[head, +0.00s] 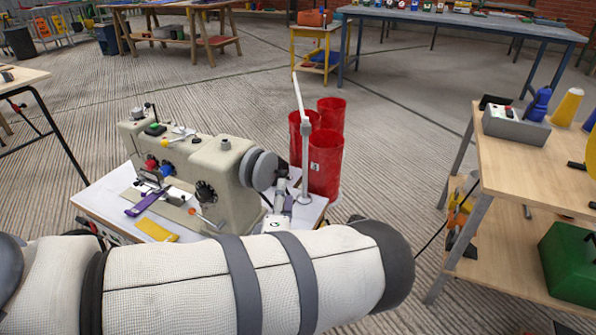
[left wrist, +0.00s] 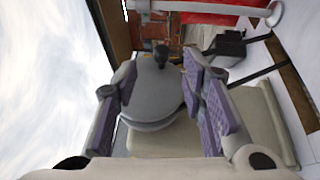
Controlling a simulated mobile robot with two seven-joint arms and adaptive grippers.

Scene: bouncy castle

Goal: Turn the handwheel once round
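The handwheel (head: 262,168) is a grey stepped disc on the right end of a cream sewing machine (head: 225,170). In the left wrist view, the handwheel (left wrist: 152,98) fills the space between my fingers, with a dark knob (left wrist: 161,56) at its far edge. My left gripper (left wrist: 160,72) is open, one purple-padded finger on each side of the wheel. The right finger looks very near the rim; I cannot tell whether it touches. In the head view, my left gripper (head: 284,190) shows small beside the wheel, partly hidden behind my forearm. My right gripper is out of view.
The machine stands on a small white table (head: 100,200). A thread stand (head: 304,140) rises close behind my gripper, with red cylinders (head: 325,165) beyond. A wooden workbench (head: 525,165) is at the right. The floor between is mostly clear.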

